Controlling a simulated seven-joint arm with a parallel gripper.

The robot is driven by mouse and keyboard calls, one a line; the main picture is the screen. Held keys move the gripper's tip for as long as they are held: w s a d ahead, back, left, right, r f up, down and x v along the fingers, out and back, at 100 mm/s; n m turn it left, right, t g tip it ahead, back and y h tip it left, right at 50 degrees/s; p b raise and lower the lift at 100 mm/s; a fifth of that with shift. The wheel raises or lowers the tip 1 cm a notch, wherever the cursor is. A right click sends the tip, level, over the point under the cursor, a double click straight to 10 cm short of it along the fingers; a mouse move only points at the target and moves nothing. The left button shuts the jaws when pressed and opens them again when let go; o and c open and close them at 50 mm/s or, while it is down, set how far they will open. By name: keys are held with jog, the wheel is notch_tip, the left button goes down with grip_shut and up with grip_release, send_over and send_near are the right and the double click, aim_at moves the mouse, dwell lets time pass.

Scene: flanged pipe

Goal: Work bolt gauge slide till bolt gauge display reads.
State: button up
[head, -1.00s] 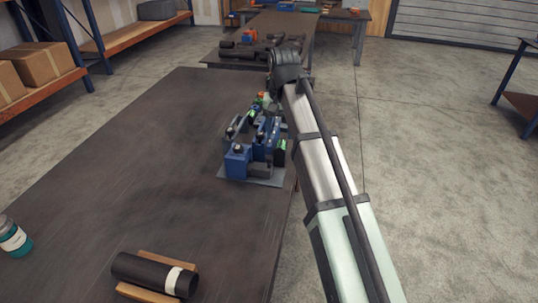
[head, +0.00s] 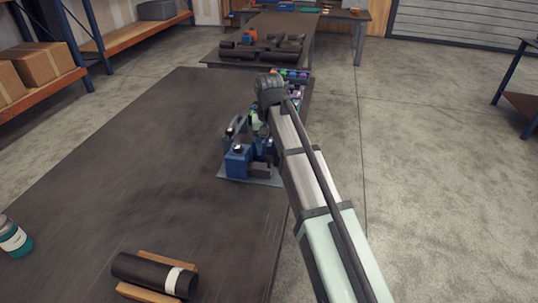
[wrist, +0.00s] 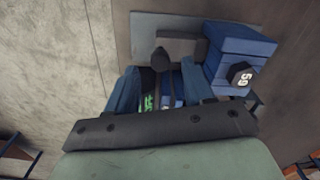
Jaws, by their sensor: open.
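A cluster of blue gauge devices (head: 238,160) stands on a grey plate (head: 232,178) at the right side of the table in the head view. My arm's wrist covers part of it. In the wrist view, my gripper (wrist: 161,80) is open, with its two fingers spread over the devices. Between the fingers show a green lit display (wrist: 149,103) and narrow blue and dark parts. I cannot read the display or tell which part is the bolt gauge slide. A dark knob (wrist: 160,60) is just beyond the fingertips. I see no contact.
A blue box (wrist: 238,48) with a white-marked black hexagonal face is close to the right finger. Small coloured items (head: 292,74) are behind my wrist. A dark pipe (head: 150,274) lies on wooden supports in front.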

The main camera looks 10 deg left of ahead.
aim_at(269, 156)
jog(key=shift+f, duration=1.65)
grip_shut()
